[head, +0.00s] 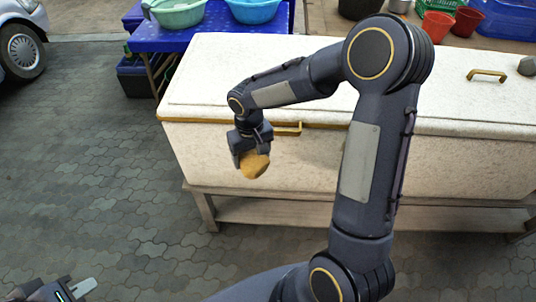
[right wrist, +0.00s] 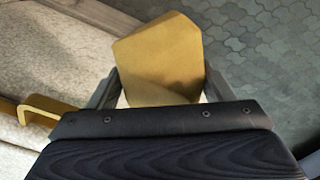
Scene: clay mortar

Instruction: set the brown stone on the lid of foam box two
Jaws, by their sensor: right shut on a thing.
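My right gripper (head: 251,156) is shut on the brown stone (head: 255,167), an ochre, angular lump. It holds the stone in the air by the front of a long white speckled foam box (head: 195,150), below the level of its lid (head: 215,75). In the right wrist view the stone (right wrist: 160,50) sits between both fingers, apart from the box at the left. A brass handle (head: 288,128) is on the box's front edge. My arm hides part of the lid, and I see no number on the box. My left gripper (head: 70,291) is partly cut off at the bottom left; its opening is unclear.
A grey stone (head: 527,66) and another brass handle (head: 487,75) are on the lid's right part. A blue table (head: 200,37) with green and blue basins stands behind. Red pots (head: 438,24) stand at the back right.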

